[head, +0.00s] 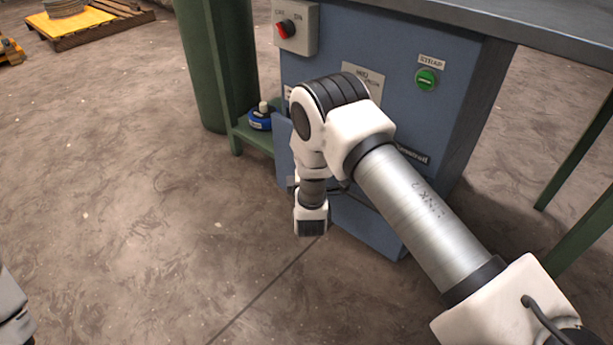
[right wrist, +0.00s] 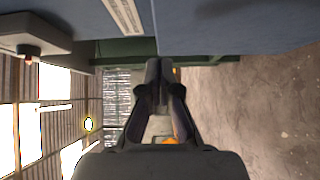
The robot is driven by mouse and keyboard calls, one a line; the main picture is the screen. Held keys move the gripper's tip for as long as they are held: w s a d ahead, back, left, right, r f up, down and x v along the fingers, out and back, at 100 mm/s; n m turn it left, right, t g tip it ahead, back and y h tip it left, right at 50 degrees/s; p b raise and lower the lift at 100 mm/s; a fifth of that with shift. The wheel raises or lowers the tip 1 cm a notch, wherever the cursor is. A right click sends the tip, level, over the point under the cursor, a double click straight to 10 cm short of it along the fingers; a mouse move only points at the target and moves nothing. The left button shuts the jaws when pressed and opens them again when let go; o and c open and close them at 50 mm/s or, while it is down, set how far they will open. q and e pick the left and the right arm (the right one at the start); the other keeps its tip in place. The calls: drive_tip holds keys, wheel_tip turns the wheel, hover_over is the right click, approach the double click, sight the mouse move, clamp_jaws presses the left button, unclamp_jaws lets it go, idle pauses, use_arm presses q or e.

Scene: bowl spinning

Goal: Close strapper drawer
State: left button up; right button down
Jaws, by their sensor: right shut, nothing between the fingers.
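The blue strapper (head: 450,110) stands in the middle of the head view, its front partly covered by my right arm. A blue panel edge (head: 283,150) shows just left of my arm and may be the drawer front. I cannot tell how far the drawer stands out. In the right wrist view, a blue surface of the strapper (right wrist: 235,22) runs along the top. My right gripper (right wrist: 154,66) is shut and empty, close to that surface. Whether it touches cannot be told. The right gripper's fingers are hidden in the head view. My left gripper is not in view.
A switch box (head: 296,27) with a red knob and a green button (head: 426,79) sit on the strapper. A green post (head: 217,60) and low shelf with a blue round item (head: 260,119) stand left. A pallet (head: 90,22) lies far back.

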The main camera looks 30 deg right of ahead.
drive_tip(key=w+d+b, duration=0.3)
drive_tip(key=d, duration=0.1)
drive_tip(key=shift+w+d, duration=0.35)
drive_tip(key=shift+w, duration=0.05)
